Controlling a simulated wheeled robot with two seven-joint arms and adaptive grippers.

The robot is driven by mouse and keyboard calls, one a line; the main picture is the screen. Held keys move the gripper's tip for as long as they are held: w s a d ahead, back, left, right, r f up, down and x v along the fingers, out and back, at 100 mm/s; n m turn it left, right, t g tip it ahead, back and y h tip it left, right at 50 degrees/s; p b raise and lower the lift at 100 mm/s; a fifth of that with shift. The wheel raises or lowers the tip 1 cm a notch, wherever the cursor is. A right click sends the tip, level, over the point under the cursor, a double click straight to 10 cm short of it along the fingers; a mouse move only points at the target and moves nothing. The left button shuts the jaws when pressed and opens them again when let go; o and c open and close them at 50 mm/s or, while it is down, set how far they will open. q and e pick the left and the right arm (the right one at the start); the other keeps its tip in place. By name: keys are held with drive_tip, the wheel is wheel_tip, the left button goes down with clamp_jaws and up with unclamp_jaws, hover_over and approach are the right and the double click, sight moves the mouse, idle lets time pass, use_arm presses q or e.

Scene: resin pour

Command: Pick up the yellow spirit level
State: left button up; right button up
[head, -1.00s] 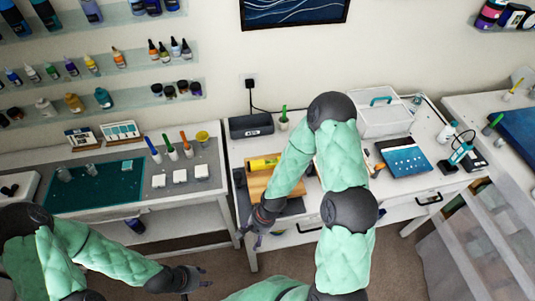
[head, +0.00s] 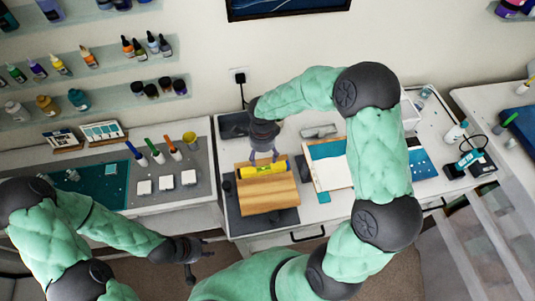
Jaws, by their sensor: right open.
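The yellow spirit level (head: 265,171) lies on a light wooden board (head: 268,194) on the white desk, along the board's back part. My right gripper (head: 265,160) is open, its fingers pointing down at the level from behind and above its middle. I cannot tell whether the fingers touch the level. My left gripper (head: 205,248) is low at the left, in front of the tables and away from the level; its fingers are small and I cannot tell how they are set.
The board rests on a dark grey mat (head: 240,222). A blue and white panel (head: 326,165) lies right of it, partly behind my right arm. A grey bar (head: 318,131) lies behind. The left table holds a teal cutting mat (head: 105,185) and white blocks (head: 166,182).

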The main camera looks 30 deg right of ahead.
sight(264, 169)
drive_tip(key=shift+w+d, duration=0.15)
drive_tip(key=shift+s+a+f, duration=0.4)
drive_tip(key=shift+s+f, duration=0.2)
drive_tip(key=shift+f, duration=0.2)
drive_tip(key=f, duration=0.3)
drive_tip(key=shift+w+d, duration=0.2)
drive_tip(key=shift+w, duration=0.1)
drive_tip(key=shift+s+f, duration=0.15)
drive_tip(key=shift+f, duration=0.25)
drive_tip(key=shift+f+p, duration=0.55)
drive_tip(key=shift+f, duration=1.75)
drive_tip(key=c, duration=1.3)
clamp_jaws()
drive_tip(key=shift+r, duration=0.15)
